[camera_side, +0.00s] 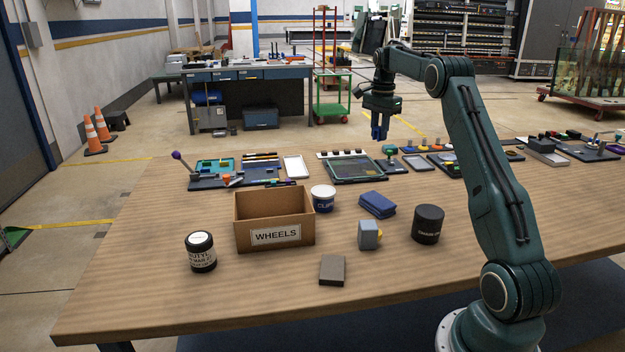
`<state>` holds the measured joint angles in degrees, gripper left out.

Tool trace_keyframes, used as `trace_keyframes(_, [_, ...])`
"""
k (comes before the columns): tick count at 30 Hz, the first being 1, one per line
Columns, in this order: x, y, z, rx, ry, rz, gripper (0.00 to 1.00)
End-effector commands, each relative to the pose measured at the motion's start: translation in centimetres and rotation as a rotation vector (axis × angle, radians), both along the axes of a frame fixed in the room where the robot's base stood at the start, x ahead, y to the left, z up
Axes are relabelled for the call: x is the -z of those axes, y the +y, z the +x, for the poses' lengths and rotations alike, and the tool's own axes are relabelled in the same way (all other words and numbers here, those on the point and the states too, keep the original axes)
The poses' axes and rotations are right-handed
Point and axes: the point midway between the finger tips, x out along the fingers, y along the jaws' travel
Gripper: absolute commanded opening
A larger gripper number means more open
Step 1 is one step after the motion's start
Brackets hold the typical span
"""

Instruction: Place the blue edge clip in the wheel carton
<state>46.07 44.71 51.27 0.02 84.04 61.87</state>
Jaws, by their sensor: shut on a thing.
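My gripper (379,131) points down above the table, to the right of and higher than the carton. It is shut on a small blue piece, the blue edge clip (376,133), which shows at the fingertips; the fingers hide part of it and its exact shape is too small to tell. The wheel carton (246,237) is an open brown box labelled "WHEELS" on the left half of the table. Its front wall hides its floor. The clip is apart from the carton.
Trays of tools line the back edge.

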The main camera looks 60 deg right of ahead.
Motion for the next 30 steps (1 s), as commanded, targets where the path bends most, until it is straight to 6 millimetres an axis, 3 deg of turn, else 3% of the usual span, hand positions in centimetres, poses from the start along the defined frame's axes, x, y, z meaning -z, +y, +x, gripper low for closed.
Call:
trace_keyframes(6, [-0.2,6.9,5.4,-0.256,0.0,0.0,0.02])
trace_keyframes(15, [-0.4,17.0,10.8,-0.609,-0.001,0.0,0.02])
trace_keyframes(24, [-0.6,27.1,13.9,-0.936,0.0,0.0,0.02])
trace_keyframes(30, [-0.6,31.0,14.6,-1.063,-0.001,0.0,0.02])
